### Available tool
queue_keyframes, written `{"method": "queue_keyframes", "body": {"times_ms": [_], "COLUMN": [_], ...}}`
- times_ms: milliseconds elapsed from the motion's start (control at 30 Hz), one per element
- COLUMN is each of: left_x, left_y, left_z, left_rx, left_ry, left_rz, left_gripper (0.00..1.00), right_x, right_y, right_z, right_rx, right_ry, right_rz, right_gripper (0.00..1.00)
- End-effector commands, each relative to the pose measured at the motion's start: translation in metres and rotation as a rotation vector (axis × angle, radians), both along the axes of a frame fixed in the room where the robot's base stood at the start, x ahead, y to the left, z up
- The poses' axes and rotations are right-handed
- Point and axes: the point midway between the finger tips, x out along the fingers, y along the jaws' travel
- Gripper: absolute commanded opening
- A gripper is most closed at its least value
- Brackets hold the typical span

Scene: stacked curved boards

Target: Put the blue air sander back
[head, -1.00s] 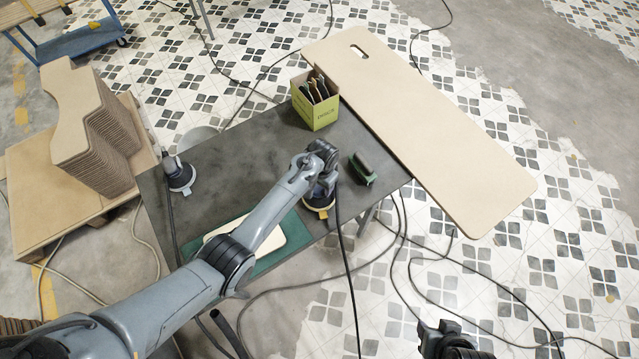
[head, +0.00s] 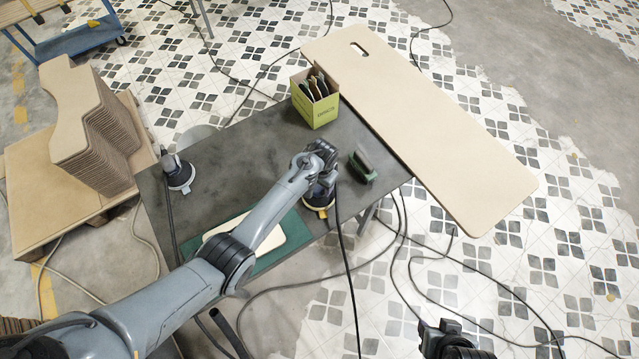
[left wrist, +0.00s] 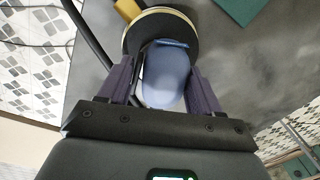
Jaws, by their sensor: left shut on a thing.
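My left gripper (head: 322,172) is over the right part of the dark table and shut on the blue air sander (head: 319,201), whose round pad shows below it near the front edge. In the left wrist view the sander's blue body (left wrist: 164,78) sits between the two fingers, with the round black-and-tan pad and a yellow part beyond. My wrist hides most of the sander in the head view. I cannot tell whether the pad touches the table. The dark end of my right arm (head: 449,342) shows at the bottom edge; its fingers are not clear.
Another sander (head: 180,176) stands at the table's left. A green-yellow box (head: 318,110) of sanding discs is at the back. A dark block with green (head: 362,168) lies right of my gripper. A pale board on a green mat (head: 288,243) is partly behind my arm. Hoses hang nearby.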

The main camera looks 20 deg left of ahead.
Motion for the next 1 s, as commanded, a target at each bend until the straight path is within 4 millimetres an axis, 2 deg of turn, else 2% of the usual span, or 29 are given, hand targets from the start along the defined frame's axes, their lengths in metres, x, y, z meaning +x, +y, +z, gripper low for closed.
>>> {"method": "queue_keyframes", "body": {"times_ms": [500, 533, 700, 1000], "left_x": [0.002, 0.002, 0.001, -0.001], "left_y": [-0.001, -0.001, 0.000, 0.000], "left_z": [-0.007, -0.006, -0.007, -0.009], "left_rx": [0.000, 0.000, -0.001, 0.001], "left_ry": [-0.005, -0.005, -0.003, 0.002], "left_rz": [0.000, 0.000, 0.000, 0.000], "left_gripper": [0.53, 0.69, 0.94, 0.94], "right_x": [0.000, 0.000, 0.000, 0.000], "right_y": [0.002, 0.002, 0.002, 0.000], "right_z": [-0.007, -0.006, -0.006, -0.006], "right_rx": [0.008, 0.008, 0.008, 0.001], "right_ry": [-0.001, -0.001, -0.001, -0.001], "right_rz": [-0.006, -0.006, -0.005, -0.001], "right_gripper": [0.43, 0.43, 0.43, 0.43]}}
